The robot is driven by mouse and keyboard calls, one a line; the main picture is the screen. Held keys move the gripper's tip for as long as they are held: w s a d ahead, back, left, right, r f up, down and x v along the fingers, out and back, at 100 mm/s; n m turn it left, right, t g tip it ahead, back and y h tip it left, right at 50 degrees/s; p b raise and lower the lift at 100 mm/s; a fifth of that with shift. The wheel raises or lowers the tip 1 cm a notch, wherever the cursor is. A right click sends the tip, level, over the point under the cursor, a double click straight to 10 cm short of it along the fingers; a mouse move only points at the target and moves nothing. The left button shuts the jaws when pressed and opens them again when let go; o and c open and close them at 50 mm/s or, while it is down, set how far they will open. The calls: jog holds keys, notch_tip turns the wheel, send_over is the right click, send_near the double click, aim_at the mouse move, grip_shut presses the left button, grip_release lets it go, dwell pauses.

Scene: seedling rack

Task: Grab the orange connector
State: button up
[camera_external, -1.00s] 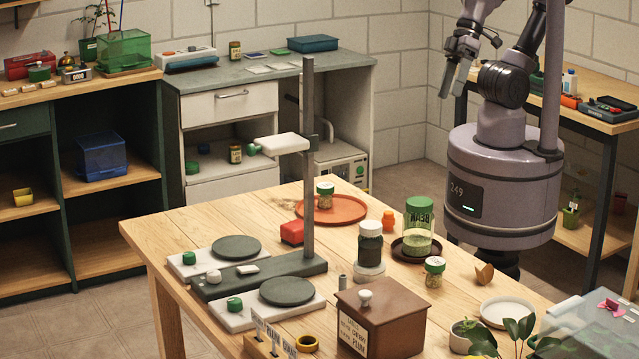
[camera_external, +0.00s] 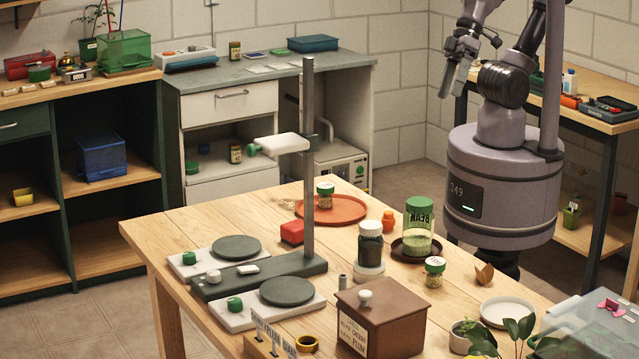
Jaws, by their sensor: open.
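The orange connector (camera_external: 388,220) is a small orange piece standing on the wooden table. It is between the orange round tray and the tall green-lidded bean jar. My gripper (camera_external: 446,80) is high up at the upper right, in front of the wall and beyond the table's far edge. Its two fingers point down and are open, with nothing between them. It is well apart from the connector and above it.
The green-lidded bean jar (camera_external: 418,226) stands just right of the connector, and a dark-filled jar (camera_external: 370,250) stands in front of it. The orange tray (camera_external: 355,212) is behind left. A stand's upright post (camera_external: 308,150) rises further left. A brown box (camera_external: 385,315) is nearer.

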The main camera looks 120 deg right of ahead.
jog(key=c, duration=0.4)
jog(key=m+g+h+p, duration=0.3)
jog(key=m+g+p, duration=0.15)
jog(key=m, duration=0.25)
send_over(389, 213)
jog(key=s+a, duration=0.2)
notch_tip(389, 213, down, 12)
jog(key=shift+g, duration=0.25)
jog(key=f+b, duration=0.1)
jog(key=f, duration=0.3)
jog(key=d+f+b, duration=0.1)
jog(key=f+b, duration=0.1)
jog(key=f, duration=0.2)
jog(key=w+f+b, duration=0.1)
jog(key=f+b, duration=0.1)
jog(key=f, duration=0.2)
jog(key=shift+w+d+f, duration=0.1)
jog(key=shift+d+f, duration=0.1)
jog(key=shift+f, duration=0.05)
jog(key=f, duration=0.2)
jog(key=f+b, duration=0.2)
jog(key=f, duration=0.1)
jog(key=shift+w+d+f, duration=0.3)
jog(key=shift+w+d, duration=0.05)
jog(key=shift+d, duration=0.05)
jog(key=shift+r, duration=0.15)
